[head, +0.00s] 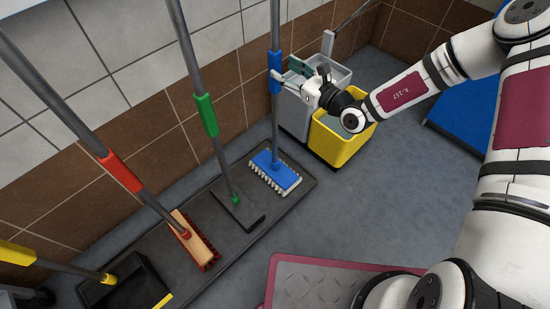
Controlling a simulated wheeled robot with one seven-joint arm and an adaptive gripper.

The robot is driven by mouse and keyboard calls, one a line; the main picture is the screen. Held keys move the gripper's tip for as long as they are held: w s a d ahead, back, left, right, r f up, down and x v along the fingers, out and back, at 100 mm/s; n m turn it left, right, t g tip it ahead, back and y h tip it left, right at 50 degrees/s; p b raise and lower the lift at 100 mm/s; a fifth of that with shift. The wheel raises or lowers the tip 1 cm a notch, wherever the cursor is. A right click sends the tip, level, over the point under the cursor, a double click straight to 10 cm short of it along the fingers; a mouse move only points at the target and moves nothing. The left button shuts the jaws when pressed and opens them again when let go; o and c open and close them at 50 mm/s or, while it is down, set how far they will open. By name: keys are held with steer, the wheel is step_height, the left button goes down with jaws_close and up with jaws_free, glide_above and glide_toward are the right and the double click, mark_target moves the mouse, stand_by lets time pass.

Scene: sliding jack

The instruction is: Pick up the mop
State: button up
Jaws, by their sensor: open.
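The mop (275,172) stands upright on a dark floor tray, its blue head edged with white fringe or bristles. Its grey pole rises past a blue grip sleeve (275,60). My gripper (281,70) is open at the height of this sleeve, reaching in from the right. One fingertip overlaps the sleeve's lower part in the picture. I cannot tell whether the fingers touch the pole or whether it lies between them.
A yellow bucket (342,140) with a grey wringer stands behind and below my gripper. Left along the dark tray (225,252) stand a green-sleeved squeegee (237,207), a red-sleeved broom (196,240) and a dustpan (125,283). A tiled wall is behind.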

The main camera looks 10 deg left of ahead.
mark_target(279, 67)
steer(key=b+x, duration=0.1)
steer(key=x, duration=0.2)
steer(key=shift+w+a+b, duration=0.1)
steer(key=shift+a+b, duration=0.2)
steer(key=shift+a, duration=0.1)
steer(key=shift+w+a, duration=0.3)
steer(key=shift+c, duration=0.6)
jaws_close()
steer(key=shift+r, duration=0.1)
